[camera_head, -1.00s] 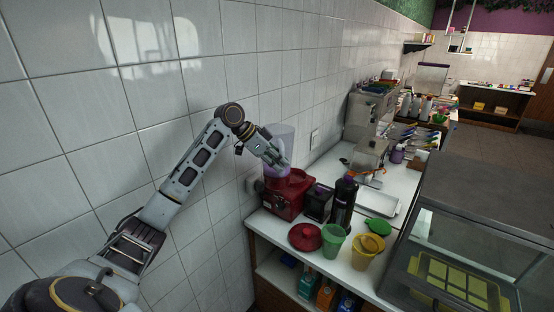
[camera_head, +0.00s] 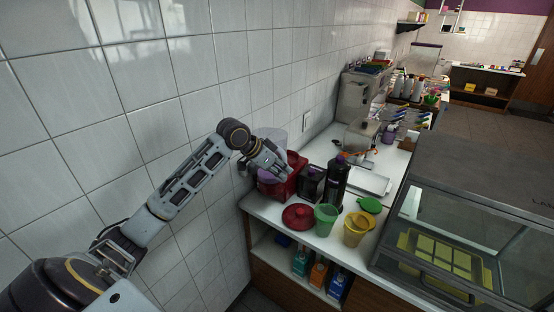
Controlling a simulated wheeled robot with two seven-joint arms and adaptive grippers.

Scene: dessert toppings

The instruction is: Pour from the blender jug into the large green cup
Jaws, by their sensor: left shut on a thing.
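The blender jug (camera_head: 272,137) is clear with purple contents. It is at the red blender base (camera_head: 295,178) near the wall; I cannot tell whether it is seated on the base or raised off it. My left gripper (camera_head: 272,163) is shut on the jug and hides part of it. The green cup (camera_head: 326,220) stands upright on the counter in front, to the right of the base and apart from the jug. My right gripper is not in view.
A red lid (camera_head: 298,217) lies left of the green cup, with a yellow cup (camera_head: 356,229) and a green lid (camera_head: 370,205) to its right. A black bottle (camera_head: 335,183) and dark box (camera_head: 311,184) stand behind. A glass display case (camera_head: 450,240) borders the right.

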